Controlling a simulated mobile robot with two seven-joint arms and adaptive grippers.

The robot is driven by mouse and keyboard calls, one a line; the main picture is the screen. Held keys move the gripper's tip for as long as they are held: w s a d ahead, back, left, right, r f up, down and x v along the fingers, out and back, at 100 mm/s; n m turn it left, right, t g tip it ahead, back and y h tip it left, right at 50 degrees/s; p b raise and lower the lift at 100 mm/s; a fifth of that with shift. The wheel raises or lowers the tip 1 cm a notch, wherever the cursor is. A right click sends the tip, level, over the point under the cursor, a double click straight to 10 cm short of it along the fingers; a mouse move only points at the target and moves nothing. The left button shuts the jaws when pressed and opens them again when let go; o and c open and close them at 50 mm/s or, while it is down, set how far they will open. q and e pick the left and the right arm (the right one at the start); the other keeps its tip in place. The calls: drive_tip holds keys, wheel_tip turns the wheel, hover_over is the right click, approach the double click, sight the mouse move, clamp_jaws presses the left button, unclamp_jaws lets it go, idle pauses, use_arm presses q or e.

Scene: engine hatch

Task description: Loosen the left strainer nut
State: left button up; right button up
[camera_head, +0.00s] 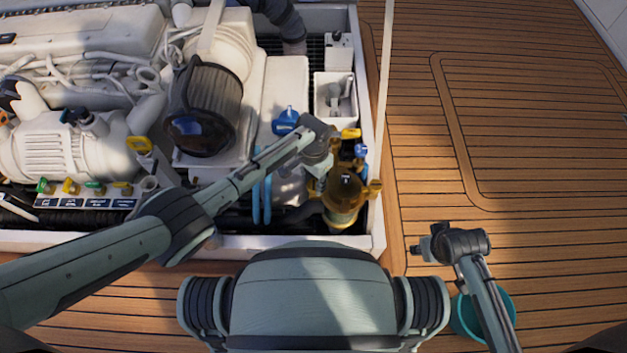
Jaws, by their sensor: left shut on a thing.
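The brass strainer (343,195) stands in the front right corner of the engine hatch. A yellow wing nut (375,187) shows on its right side. My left gripper (319,186) reaches down at the strainer's left side and is shut on the left strainer nut, which is mostly hidden behind the fingers. My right gripper (418,249) hangs over the wooden deck, to the right of the hatch and apart from the strainer. It is too small to tell whether its fingers are open or shut.
A blue valve handle (285,121), a yellow handle (351,133) and another blue handle (361,151) stand near the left arm. A white hatch rim (379,225) borders the strainer. A teal bucket (467,318) stands under my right arm. The deck (520,130) at right is clear.

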sight(314, 185)
use_arm(q)
drive_tip(key=o, duration=1.2)
wheel_tip(314, 185, up, 12)
